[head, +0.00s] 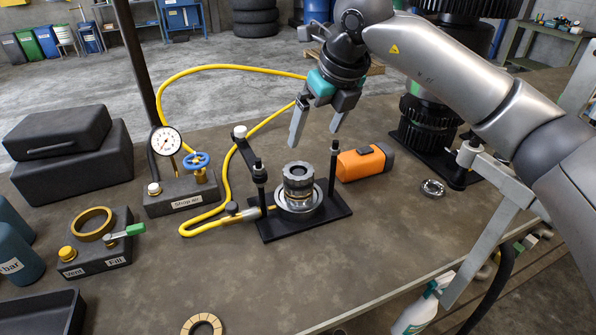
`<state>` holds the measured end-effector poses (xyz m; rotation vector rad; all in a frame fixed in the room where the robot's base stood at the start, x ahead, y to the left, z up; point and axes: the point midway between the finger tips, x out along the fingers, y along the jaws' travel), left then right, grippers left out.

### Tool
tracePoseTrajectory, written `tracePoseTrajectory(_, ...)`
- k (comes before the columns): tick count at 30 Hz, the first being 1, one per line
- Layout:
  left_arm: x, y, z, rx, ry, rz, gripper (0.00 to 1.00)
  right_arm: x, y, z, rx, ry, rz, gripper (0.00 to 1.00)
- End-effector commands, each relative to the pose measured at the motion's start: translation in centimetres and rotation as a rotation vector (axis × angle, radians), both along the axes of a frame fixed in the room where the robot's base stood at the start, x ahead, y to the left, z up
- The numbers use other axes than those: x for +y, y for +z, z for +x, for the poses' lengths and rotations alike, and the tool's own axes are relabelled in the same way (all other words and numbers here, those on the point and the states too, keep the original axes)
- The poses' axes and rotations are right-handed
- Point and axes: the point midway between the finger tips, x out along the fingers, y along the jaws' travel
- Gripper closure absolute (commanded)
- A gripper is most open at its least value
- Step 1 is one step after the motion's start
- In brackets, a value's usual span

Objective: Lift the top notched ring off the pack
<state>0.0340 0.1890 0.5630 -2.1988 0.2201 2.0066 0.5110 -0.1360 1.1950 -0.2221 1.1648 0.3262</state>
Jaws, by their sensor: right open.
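The pack (299,187) is a short upright stack of dark and metallic rings. It sits in a round metal seat on a black base plate (330,211) between two black posts. The top ring (298,170) is at the upper end of the stack; its notches are too small to make out clearly. My right gripper (316,138) is open and empty, fingers pointing down, above and slightly right of the pack, clear of it. My left gripper is not in view.
An orange block (362,163) lies right of the fixture, and a small metal ring (432,188) farther right. A tan notched ring (202,324) lies at the front. Bench space at front right is clear.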

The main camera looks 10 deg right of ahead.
Motion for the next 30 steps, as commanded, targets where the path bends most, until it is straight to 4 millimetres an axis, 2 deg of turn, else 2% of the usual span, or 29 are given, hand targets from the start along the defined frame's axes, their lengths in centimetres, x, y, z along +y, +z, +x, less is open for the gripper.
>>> tracePoseTrajectory(3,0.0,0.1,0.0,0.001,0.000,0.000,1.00,0.5,-2.6,0.9,0.005,0.002,0.002,0.00)
tracePoseTrajectory(7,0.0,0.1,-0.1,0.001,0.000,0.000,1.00,0.8,-4.7,1.7,0.002,0.002,0.003,0.00)
tracePoseTrajectory(16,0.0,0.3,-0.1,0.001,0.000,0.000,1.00,1.2,-6.9,2.5,0.002,0.003,0.002,0.00)
tracePoseTrajectory(24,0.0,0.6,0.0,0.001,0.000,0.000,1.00,2.0,-10.5,3.5,0.002,0.004,0.003,0.00)
tracePoseTrajectory(30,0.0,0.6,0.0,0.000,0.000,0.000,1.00,2.0,-11.0,3.7,-0.001,0.004,0.003,0.00)
